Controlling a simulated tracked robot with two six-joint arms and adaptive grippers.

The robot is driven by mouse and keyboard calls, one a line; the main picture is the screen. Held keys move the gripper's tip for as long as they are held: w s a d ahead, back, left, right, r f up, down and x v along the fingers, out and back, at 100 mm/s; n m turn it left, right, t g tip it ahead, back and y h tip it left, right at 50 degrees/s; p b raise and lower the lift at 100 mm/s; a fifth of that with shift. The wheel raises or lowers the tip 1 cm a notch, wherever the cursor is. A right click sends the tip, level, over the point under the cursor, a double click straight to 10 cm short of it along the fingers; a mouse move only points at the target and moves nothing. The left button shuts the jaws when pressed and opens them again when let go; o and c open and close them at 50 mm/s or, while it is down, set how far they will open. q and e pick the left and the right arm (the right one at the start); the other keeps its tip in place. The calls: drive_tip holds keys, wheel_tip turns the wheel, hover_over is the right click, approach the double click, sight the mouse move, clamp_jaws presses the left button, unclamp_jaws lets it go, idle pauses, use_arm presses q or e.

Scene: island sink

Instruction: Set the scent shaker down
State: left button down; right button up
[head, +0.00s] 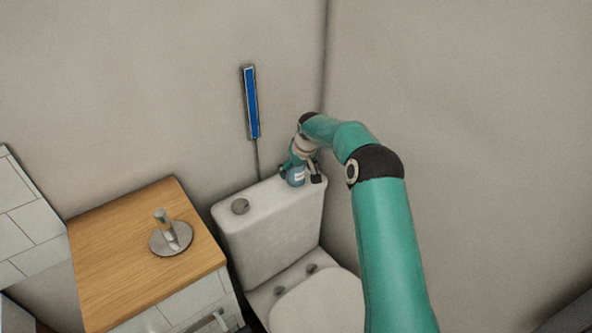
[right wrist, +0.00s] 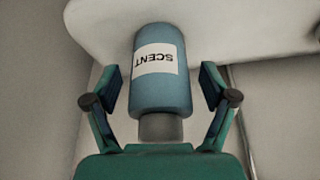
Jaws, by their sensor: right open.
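The scent shaker (head: 296,177) is a blue bottle with a white label, on the toilet cistern lid (head: 262,198) near its right end. In the right wrist view the shaker (right wrist: 158,92) shows its SCENT label upside down and a grey cap toward me. My right gripper (head: 302,172) is open around it, one finger on each side. In the right wrist view, gaps show between both fingers and the bottle. The shaker looks upright on the lid, though its base contact is partly hidden. My left gripper is not in view.
A round flush button (head: 240,206) sits on the lid's left part. A wooden-topped cabinet (head: 125,255) with a metal holder (head: 170,238) stands to the left. A blue-faced strip (head: 251,103) hangs on the back wall. A side wall is close on the right.

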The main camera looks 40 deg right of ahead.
drive_tip(key=b+v, duration=0.1)
drive_tip(key=v, duration=1.1)
